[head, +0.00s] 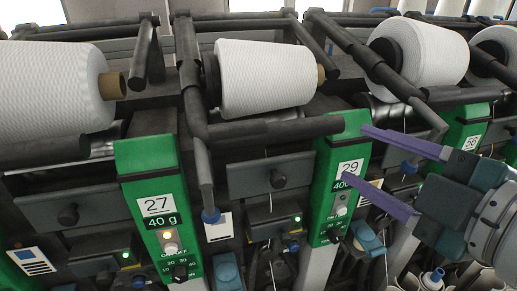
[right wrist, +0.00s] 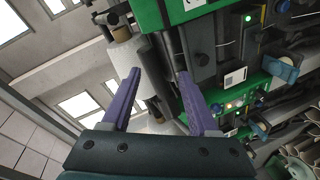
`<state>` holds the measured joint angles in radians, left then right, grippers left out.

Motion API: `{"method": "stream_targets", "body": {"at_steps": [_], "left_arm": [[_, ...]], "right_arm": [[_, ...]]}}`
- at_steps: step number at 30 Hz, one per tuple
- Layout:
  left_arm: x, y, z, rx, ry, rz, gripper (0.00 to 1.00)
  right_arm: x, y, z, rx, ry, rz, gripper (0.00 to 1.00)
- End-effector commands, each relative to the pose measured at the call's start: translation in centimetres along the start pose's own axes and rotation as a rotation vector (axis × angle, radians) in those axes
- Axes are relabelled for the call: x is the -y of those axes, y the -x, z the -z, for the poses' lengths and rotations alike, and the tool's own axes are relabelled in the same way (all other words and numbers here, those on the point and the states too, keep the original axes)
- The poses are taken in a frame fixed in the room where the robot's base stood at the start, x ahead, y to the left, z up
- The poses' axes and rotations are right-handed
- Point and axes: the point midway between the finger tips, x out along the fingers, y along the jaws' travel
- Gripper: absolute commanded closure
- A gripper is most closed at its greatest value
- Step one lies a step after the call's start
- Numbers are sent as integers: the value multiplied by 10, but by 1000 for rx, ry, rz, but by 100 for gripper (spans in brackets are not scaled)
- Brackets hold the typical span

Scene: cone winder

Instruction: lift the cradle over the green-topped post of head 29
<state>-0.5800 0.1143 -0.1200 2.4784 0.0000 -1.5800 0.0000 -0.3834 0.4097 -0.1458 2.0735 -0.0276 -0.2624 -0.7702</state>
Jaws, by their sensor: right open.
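The green-topped post of head 29 (head: 338,180) stands right of centre in the head view, its label "29" facing me. The cradle (head: 265,131) is a dark frame around a white yarn cone (head: 265,78); its dark bar runs right, with its end at the post's green top. My right gripper (head: 354,157) is open, its purple fingers reaching in from the right, in front of the post. One fingertip is near the bar's end; the other covers part of the label below "29". In the right wrist view the open fingers (right wrist: 158,72) show nothing gripped. My left gripper is not in view.
The green post of head 27 (head: 158,200) stands to the left with a lit button. Another green post (head: 467,130) is behind my right gripper. More white cones (head: 425,52) in dark cradles flank the middle one.

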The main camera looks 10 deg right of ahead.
Motion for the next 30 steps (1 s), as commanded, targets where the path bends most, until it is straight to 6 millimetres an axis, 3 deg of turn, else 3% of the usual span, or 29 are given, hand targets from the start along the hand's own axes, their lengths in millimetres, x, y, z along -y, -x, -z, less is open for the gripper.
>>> {"method": "stream_targets", "body": {"at_steps": [1,3,9,17,30], "left_arm": [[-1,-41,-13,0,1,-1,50],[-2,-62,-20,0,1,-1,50],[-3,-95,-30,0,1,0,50],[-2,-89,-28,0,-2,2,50],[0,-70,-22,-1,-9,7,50]], "right_arm": [[25,-12,-13,-66,103,-64,39],[27,-17,-12,-156,240,-160,39],[29,-15,-7,-307,487,-355,39],[17,-22,5,-340,539,-410,39],[-3,-85,34,-339,535,-406,39]]}}
